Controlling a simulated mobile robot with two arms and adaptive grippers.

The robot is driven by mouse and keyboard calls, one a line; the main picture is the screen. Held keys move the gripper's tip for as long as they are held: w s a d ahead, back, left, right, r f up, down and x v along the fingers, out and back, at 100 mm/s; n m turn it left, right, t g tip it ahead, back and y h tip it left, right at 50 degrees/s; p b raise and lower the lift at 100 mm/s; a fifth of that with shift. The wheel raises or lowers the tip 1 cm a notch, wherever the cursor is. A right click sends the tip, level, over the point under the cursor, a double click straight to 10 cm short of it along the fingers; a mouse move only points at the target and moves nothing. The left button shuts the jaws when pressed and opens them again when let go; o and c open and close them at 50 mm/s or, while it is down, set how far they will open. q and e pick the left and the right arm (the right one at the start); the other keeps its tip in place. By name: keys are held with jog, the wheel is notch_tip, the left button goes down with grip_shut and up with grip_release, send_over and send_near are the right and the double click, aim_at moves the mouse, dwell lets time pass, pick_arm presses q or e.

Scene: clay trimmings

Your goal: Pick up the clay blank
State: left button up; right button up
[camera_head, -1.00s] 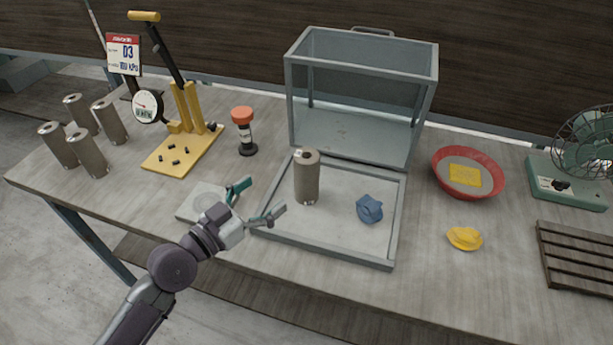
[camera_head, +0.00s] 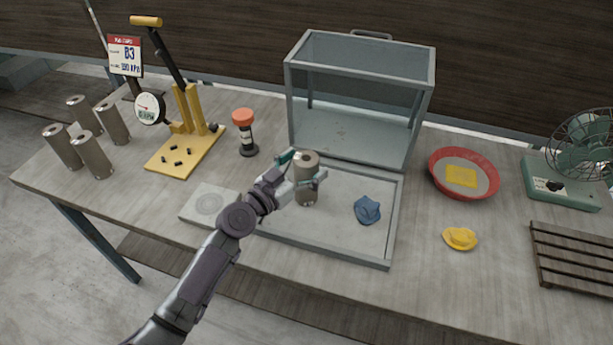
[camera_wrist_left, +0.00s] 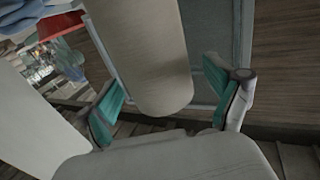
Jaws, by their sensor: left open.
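The clay blank (camera_head: 306,192) is a grey-brown upright cylinder with a hole in its top. It stands in the left part of the grey-framed tray (camera_head: 330,248). My left gripper (camera_head: 303,168) is open at the blank's upper part, with one teal-padded finger on either side of it. In the left wrist view the blank (camera_wrist_left: 150,55) lies between the two spread fingers of the gripper (camera_wrist_left: 167,92). A gap shows beside the right finger, and I cannot tell whether the left one touches. My right gripper is not in view.
A blue cloth-like lump (camera_head: 367,209) lies in the tray, with a glass case (camera_head: 350,115) behind. A yellow press (camera_head: 190,140), an orange-capped bottle (camera_head: 244,130) and several similar cylinders (camera_head: 92,155) stand left. A red bowl (camera_head: 437,179) and yellow lump (camera_head: 460,238) lie right.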

pick_arm(q)
jog(key=shift+w+d, duration=0.2)
jog(key=shift+a, duration=0.1)
jog(key=shift+c, duration=0.7)
grip_shut()
jog(key=shift+r, duration=0.1)
jog(key=shift+r, duration=0.1)
